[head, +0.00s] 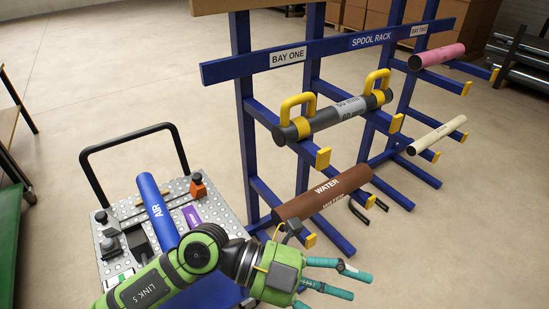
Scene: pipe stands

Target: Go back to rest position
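My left gripper (358,286) is in the lower middle of the head view, at the end of a green arm. Its teal fingers point right and are spread apart with nothing between them. It is in front of and below the brown WATER pipe (325,192), with no visible contact. That pipe lies on the lower arms of the blue spool rack (245,120). A dark grey pipe with two yellow handles (345,112) lies on the arms above it. My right gripper is not in view.
A cart (128,212) with a black handle stands behind my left arm, bearing a blue AIR pipe (157,208) and small parts. A pink pipe (436,56) and a cream pipe (436,136) lie on the rack's right bay. Floor is clear at the lower right.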

